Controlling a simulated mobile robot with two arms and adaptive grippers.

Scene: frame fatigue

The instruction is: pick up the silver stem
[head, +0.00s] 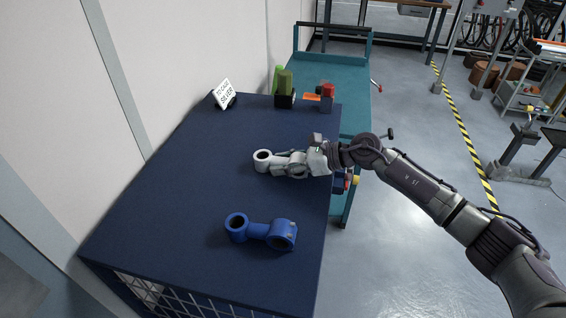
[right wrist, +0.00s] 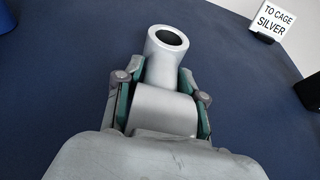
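The silver stem (head: 262,160) is over the middle of the dark blue tabletop, its ring end pointing left. It also shows in the right wrist view (right wrist: 165,108), ring end away from the camera. My right gripper (head: 296,165) comes in from the right; in the right wrist view its green-padded fingers (right wrist: 160,92) lie against both sides of the stem's thick end, with no clear gap. Whether the stem is resting on the table or just off it I cannot tell. My left gripper is not in view.
A blue stem (head: 262,232) lies nearer on the table (head: 160,205). A sign reading "TO CAGE SILVER" (head: 225,94) stands at the back left. Green-and-black (head: 285,90) and red-and-blue (head: 327,98) items stand at the back edge. A teal cart (head: 345,80) is behind.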

